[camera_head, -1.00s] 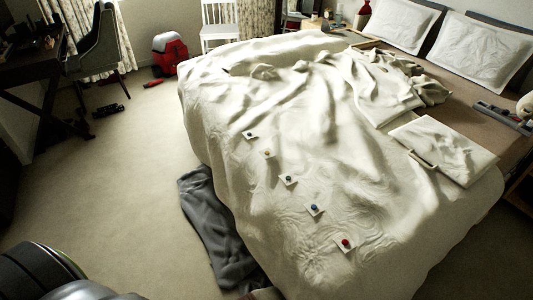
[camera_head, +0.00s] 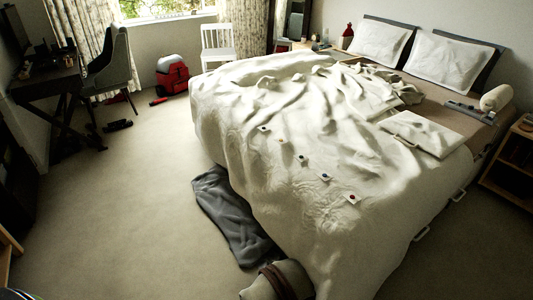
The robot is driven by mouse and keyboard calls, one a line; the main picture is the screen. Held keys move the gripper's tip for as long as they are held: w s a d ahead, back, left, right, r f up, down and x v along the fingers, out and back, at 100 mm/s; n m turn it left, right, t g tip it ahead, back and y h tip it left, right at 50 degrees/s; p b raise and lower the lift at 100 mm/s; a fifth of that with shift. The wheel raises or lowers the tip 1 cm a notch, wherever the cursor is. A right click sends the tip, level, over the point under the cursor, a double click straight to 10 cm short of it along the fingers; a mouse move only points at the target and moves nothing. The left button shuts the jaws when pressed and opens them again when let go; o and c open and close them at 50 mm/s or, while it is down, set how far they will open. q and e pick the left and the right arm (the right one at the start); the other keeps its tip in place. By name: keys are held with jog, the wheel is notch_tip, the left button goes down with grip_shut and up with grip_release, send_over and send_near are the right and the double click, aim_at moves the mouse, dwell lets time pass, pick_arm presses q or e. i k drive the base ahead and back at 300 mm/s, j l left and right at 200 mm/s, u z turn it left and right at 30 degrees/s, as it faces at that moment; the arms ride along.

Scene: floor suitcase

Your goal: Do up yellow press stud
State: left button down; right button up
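The yellow press stud (camera_head: 281,141) appears as a small yellowish dot on a white square patch on the bed's cream cover. It is second from the far end in a slanting row of studs. It is too small to tell whether it is done up. Neither of my grippers is in view.
The row also has a dark stud (camera_head: 263,128), a green stud (camera_head: 302,160), a blue stud (camera_head: 325,177) and a red stud (camera_head: 352,198). A grey cloth (camera_head: 230,215) and a cream rolled item (camera_head: 277,281) lie beside the bed (camera_head: 350,240). Carpet (camera_head: 120,210) to the left is clear.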

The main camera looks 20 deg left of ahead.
aim_at(281, 140)
jog(key=k+z, duration=0.15)
jog(key=z, duration=1.05)
jog(key=j, duration=1.75)
jog(key=i+j, duration=0.15)
jog(key=j, duration=1.65)
